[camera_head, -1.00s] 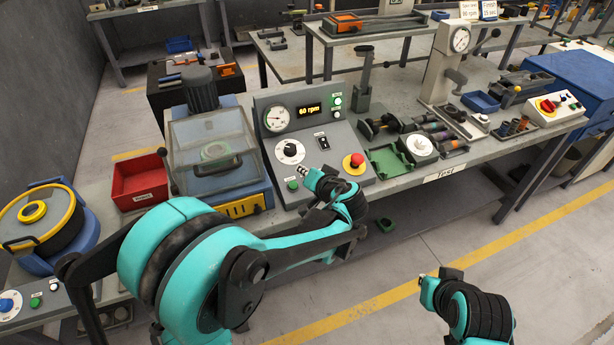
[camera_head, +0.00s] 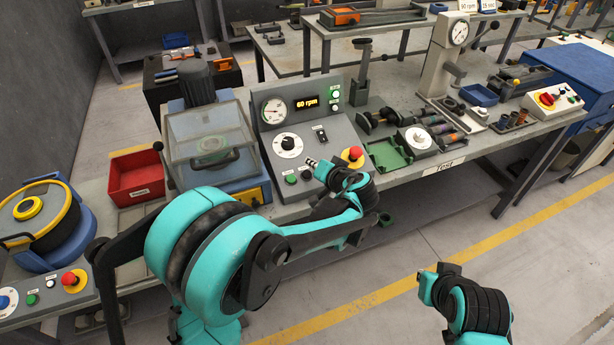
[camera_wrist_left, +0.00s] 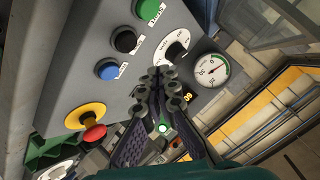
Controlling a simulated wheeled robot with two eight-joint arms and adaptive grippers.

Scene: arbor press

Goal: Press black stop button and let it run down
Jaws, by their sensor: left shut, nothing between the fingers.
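The grey control panel (camera_head: 270,145) has a row of buttons along its lower part. The black stop button (camera_head: 306,175) sits just right of the green button (camera_head: 291,179); in the left wrist view it is the black button (camera_wrist_left: 123,39) between the green and blue buttons. My left gripper (camera_head: 311,162) is shut and empty. It is in front of the panel, close to the button row, partly hiding it. In the left wrist view its closed fingertips (camera_wrist_left: 166,80) appear beside the black knob, apart from the black button. My right gripper (camera_head: 441,270) is low at the right, its fingers unclear.
The display (camera_head: 307,103) reads 60 rpm, beside a round gauge (camera_head: 273,111). A red mushroom button on yellow (camera_head: 353,154) is right of my left gripper. A clear-lidded machine (camera_head: 208,140) and a red bin (camera_head: 136,178) stand left.

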